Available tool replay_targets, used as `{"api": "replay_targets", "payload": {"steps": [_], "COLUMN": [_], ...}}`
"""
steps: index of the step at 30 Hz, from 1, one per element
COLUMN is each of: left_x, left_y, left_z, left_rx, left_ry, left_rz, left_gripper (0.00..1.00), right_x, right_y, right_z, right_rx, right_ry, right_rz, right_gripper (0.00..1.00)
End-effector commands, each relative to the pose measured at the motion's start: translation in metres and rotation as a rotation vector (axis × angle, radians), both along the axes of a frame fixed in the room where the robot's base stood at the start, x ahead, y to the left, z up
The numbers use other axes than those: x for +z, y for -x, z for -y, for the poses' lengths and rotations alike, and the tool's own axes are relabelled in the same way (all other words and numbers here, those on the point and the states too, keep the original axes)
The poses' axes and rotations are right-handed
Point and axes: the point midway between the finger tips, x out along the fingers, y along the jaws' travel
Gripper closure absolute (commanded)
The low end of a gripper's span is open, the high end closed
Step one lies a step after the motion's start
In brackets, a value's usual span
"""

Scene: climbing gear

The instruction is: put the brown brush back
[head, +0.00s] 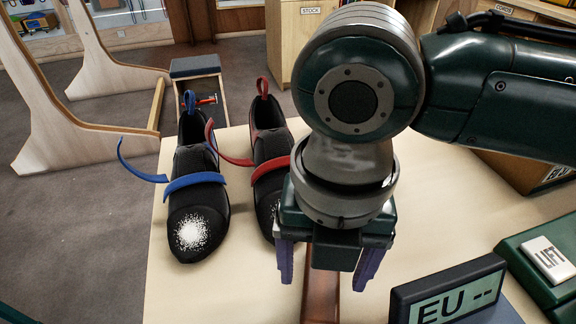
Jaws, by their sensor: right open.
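A brown, smooth bar (321,298), which looks like the handle of the brown brush, lies on the pale table (180,295) and runs off the bottom of the head view. Its far end is hidden under my right gripper. My right gripper (325,284) points down over it and is open, with one purple-lined finger on each side and a gap to the bar. I cannot tell how high the fingertips are above the table.
Left of my right gripper stand a black shoe with blue straps and white powder on its toe (190,232) and a red-strapped shoe (268,150), partly hidden. An "EU --" display (455,300) stands close on the right. A green device (530,270) and box (520,172) are farther right.

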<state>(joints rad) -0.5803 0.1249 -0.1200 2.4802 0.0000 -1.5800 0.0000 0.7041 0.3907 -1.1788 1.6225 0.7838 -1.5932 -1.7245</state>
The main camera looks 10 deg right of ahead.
Motion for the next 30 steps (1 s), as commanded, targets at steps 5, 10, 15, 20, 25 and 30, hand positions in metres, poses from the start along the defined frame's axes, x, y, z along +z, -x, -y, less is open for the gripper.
{"api": "replay_targets", "payload": {"steps": [5,10,15,20,25,30], "left_x": [0.014,0.019,0.02,0.02,0.02,0.02], "left_y": [0.0,0.0,0.0,0.0,0.0,0.0], "left_z": [0.0,0.0,0.0,0.001,0.002,0.002], "left_rx": [-0.001,-0.001,0.0,0.003,0.005,0.006], "left_ry": [-0.001,-0.001,0.0,0.004,0.009,0.01], "left_rz": [0.0,0.0,0.0,0.0,0.001,0.001], "left_gripper": [1.0,1.0,1.0,1.0,1.0,1.0], "right_x": [0.046,0.075,0.087,0.088,0.087,0.087], "right_y": [-0.001,-0.001,0.0,0.0,0.0,0.0], "right_z": [-0.001,-0.001,-0.001,-0.001,-0.001,-0.001], "right_rx": [0.0,-0.001,-0.001,-0.002,-0.002,-0.005], "right_ry": [-0.002,-0.002,-0.001,0.0,0.0,-0.003], "right_rz": [0.003,0.003,0.0,-0.001,-0.001,-0.001], "right_gripper": [0.18,0.18,0.18,0.18,0.18,0.18]}}
